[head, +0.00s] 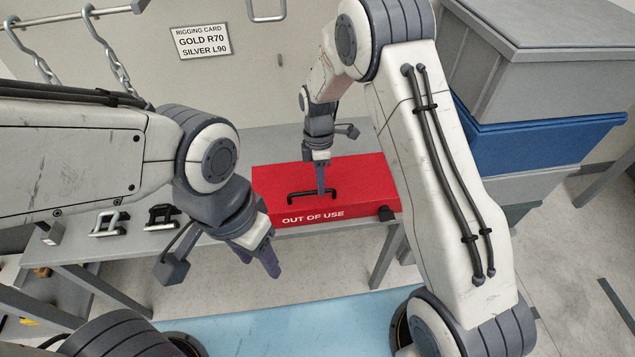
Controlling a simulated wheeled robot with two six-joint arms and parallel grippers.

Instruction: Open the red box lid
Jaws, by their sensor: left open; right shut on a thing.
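The red box (355,180) marked "OUT OF USE" stands on the grey bench, and its lid looks closed. A black handle (300,196) is on top of the lid. My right gripper (321,190) points down over the box and is shut on the handle; its fingers hide part of the handle. My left gripper (268,262) is open and empty, in front of the bench and to the left of the box, apart from it.
Two shackles, one silver (108,224) and one black (162,217), lie on the bench at left. Chains with hooks (105,45) hang behind. A rigging card (202,41) is on the wall. Stacked grey and blue bins (545,140) stand at right.

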